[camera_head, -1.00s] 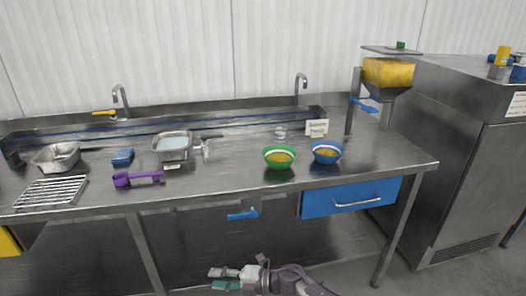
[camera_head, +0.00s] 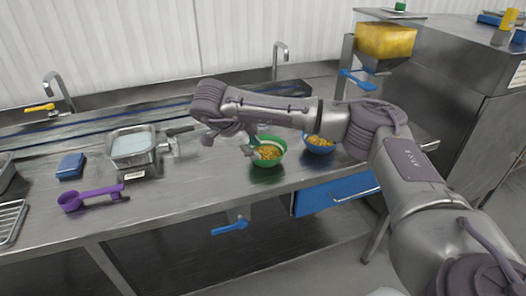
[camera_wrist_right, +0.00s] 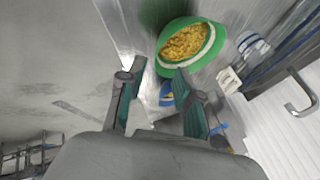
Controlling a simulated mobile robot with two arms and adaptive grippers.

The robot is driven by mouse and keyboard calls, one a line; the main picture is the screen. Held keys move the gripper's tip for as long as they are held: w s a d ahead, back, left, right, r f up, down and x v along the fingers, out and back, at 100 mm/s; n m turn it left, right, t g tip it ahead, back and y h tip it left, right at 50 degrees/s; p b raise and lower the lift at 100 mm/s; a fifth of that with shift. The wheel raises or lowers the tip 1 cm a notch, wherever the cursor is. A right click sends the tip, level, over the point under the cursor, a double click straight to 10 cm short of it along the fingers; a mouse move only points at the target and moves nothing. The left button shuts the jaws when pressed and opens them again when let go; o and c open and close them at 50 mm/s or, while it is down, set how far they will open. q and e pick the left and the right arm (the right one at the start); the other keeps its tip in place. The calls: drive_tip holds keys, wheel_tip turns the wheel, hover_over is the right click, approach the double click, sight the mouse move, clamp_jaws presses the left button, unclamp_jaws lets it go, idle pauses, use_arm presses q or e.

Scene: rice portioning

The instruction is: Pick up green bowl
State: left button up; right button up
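The green bowl (camera_head: 275,161) holds yellow grains and stands upright on the steel counter, left of a blue bowl (camera_head: 318,144). My right arm reaches across from the right. Its gripper (camera_head: 256,150) is at the green bowl's left side, with its fingertips partly hidden against the bowl in the head view. The green bowl (camera_wrist_right: 215,48) lies just beyond the fingertips there. I cannot tell whether they touch. My left gripper is not in view.
A steel scale with a tray (camera_head: 131,142), a blue sponge (camera_head: 71,166) and a purple scoop (camera_head: 90,197) lie to the left. A yellow-filled dispenser (camera_head: 385,42) stands at the back right. The counter front between scoop and green bowl is clear.

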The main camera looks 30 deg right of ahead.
sight(266, 161)
drive_tip(key=x, duration=0.4)
drive_tip(key=shift+w+d+f, duration=0.1)
drive_tip(key=shift+w+f, duration=0.05)
drive_tip(key=shift+f, duration=0.1)
drive_tip(key=shift+d+f+p, duration=0.2)
drive_tip(key=shift+f+p, duration=0.15)
drive_tip(key=shift+p, duration=0.05)
drive_tip(key=p+x, duration=0.1)
drive_tip(key=x, duration=0.4)
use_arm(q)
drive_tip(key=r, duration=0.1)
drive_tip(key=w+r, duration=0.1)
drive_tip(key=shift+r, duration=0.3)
use_arm(e)
drive_tip(key=shift+a, duration=0.1)
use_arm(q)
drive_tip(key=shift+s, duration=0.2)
use_arm(e)
clamp_jaws()
